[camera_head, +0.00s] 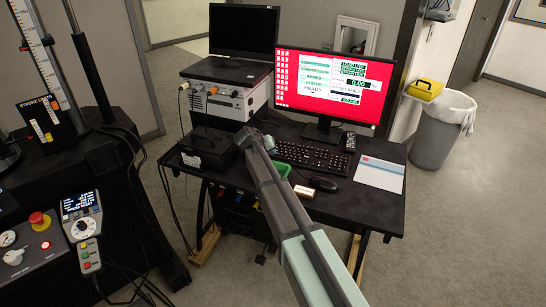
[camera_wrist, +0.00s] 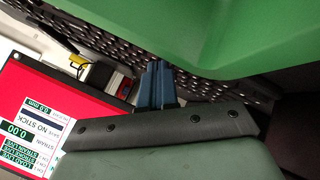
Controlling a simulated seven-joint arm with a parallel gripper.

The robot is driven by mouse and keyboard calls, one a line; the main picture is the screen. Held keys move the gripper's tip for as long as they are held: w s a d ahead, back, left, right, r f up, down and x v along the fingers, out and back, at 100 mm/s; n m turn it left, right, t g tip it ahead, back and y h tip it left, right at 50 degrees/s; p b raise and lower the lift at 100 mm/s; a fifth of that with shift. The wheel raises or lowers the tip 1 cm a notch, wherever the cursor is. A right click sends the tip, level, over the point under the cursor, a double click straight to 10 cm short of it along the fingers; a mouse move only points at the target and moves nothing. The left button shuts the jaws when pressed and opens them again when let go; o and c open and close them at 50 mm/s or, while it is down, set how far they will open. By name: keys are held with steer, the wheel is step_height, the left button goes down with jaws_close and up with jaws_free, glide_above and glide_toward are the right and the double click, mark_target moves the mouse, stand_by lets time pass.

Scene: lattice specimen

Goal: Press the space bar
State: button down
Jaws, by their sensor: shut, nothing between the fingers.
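A black keyboard (camera_head: 318,157) lies on the black desk in front of the red-screened monitor. Its front left part is partly covered by my arm and a green shape. I cannot make out the space bar as a separate key. In the wrist view, my gripper (camera_wrist: 158,68) shows as narrow blue-grey fingers, shut and empty. A large green surface beside them fills the upper right of that view. In the head view, my arm link crosses the desk and I cannot make out the fingertips. Whether they touch the keyboard is not visible.
The monitor (camera_head: 298,79) stands behind the keyboard. A black box (camera_head: 208,148) sits at the left. A testing machine with cables stands further left.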

steer(key=shift+r, duration=0.6)
steer(key=shift+r, duration=0.1)
step_height(320, 180, up, 5)
steer(key=shift+f, duration=0.1)
stand_by(0.4)
